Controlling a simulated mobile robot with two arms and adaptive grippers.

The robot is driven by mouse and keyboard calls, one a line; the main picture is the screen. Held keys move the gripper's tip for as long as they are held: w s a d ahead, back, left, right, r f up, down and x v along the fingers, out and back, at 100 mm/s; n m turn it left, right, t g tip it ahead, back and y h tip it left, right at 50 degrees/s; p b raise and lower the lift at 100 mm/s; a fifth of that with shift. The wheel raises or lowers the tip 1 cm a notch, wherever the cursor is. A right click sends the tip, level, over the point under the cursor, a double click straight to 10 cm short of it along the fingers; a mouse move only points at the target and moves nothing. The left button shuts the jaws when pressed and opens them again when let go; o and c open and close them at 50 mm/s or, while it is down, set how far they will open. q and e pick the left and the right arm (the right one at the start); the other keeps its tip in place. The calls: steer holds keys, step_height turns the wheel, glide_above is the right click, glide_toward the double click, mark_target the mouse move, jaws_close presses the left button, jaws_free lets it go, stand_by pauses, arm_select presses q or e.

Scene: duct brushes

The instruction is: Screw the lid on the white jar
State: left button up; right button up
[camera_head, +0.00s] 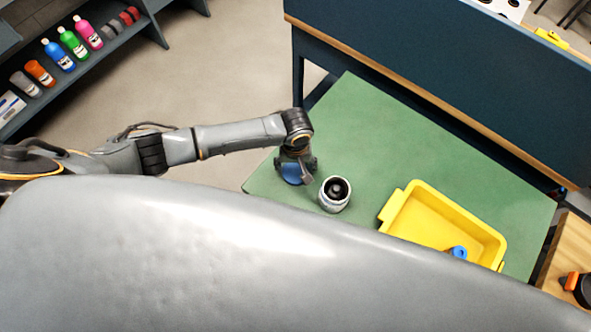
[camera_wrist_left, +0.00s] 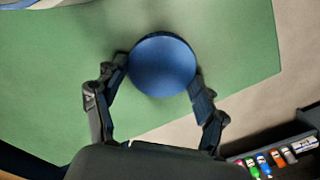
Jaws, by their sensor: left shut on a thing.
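The white jar (camera_head: 333,203) stands upright on the green table top. Its dark mouth faces up, uncovered, with a dark round shape inside. My left gripper (camera_head: 296,174) is just left of the jar, apart from it, over the table's left part. It is shut on a round blue lid (camera_head: 291,173). In the left wrist view the lid (camera_wrist_left: 162,62) sits between the two fingertips (camera_wrist_left: 161,74), its flat face towards the camera. I cannot tell how high the lid is above the table. My right gripper is in neither view.
A yellow bin (camera_head: 412,200) stands right of the jar, with a blue object (camera_head: 458,252) in it. The green table (camera_head: 365,120) is clear behind the jar. A dark blue panel (camera_head: 430,50) runs along the back. A shelf with several bottles (camera_head: 73,44) is far left.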

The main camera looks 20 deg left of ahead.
mark_target(298, 183)
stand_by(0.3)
arm_select(q)
steer(key=shift+r, duration=0.25)
step_height(298, 183, up, 2)
steer(key=shift+r, duration=0.1)
steer(key=s+r, duration=0.1)
steer(key=s+d+r, duration=0.1)
steer(key=r, duration=0.1)
steer(key=s+d+r+b, duration=0.1)
steer(key=r, duration=0.1)
steer(key=shift+s, duration=0.35)
steer(key=s+d+r+b, duration=0.1)
steer(key=s+d+r, duration=0.3)
steer(key=s, duration=0.5)
steer(key=shift+d+r, duration=0.15)
steer(key=shift+r, duration=0.5)
steer(key=shift+w, duration=0.1)
